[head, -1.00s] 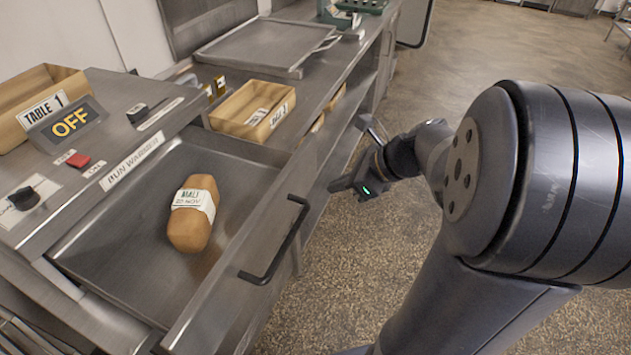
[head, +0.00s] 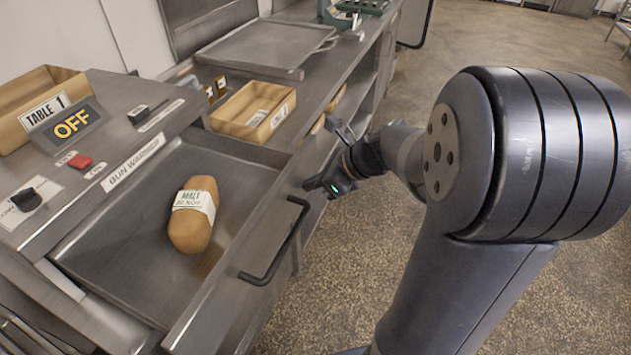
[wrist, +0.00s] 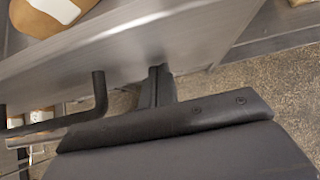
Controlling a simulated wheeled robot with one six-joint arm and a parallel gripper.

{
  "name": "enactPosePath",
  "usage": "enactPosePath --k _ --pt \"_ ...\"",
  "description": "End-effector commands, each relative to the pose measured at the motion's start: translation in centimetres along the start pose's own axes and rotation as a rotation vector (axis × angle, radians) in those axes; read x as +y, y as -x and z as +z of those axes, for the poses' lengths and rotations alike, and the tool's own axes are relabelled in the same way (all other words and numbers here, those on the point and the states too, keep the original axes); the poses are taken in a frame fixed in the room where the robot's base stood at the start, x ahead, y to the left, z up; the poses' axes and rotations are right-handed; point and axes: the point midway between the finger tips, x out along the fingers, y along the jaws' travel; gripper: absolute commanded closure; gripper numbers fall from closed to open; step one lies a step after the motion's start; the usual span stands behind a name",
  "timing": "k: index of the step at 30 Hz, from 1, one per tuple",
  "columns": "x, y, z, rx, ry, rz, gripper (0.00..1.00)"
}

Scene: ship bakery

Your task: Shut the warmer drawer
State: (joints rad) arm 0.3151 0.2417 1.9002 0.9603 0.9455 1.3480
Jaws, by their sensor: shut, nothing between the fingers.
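The bun warmer drawer (head: 130,265) is pulled out, with its interior open to view. A loaf with a MALT label (head: 192,215) lies in it. The drawer's black bar handle (head: 275,245) is on its front face and also shows in the wrist view (wrist: 85,112). My gripper (head: 308,186) is shut and empty, just outside the drawer front near the handle's far end. In the wrist view the drawer front (wrist: 150,45) is close ahead of my gripper (wrist: 155,75). I cannot tell whether they touch.
A wooden crate (head: 235,122) stands on the counter behind the drawer. Speckled floor (head: 330,280) in front of the drawer is clear.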

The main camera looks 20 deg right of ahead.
Motion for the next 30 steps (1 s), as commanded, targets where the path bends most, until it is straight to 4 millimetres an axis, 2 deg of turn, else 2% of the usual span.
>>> enactPosePath --k 8,24,30 --pt "0.1 -2.6 2.9 0.0 0.003 0.006 1.0" --pt "0.2 -12.7 13.3 0.001 0.003 0.005 1.0" --pt "0.2 -15.7 16.2 0.001 0.002 0.004 1.0"
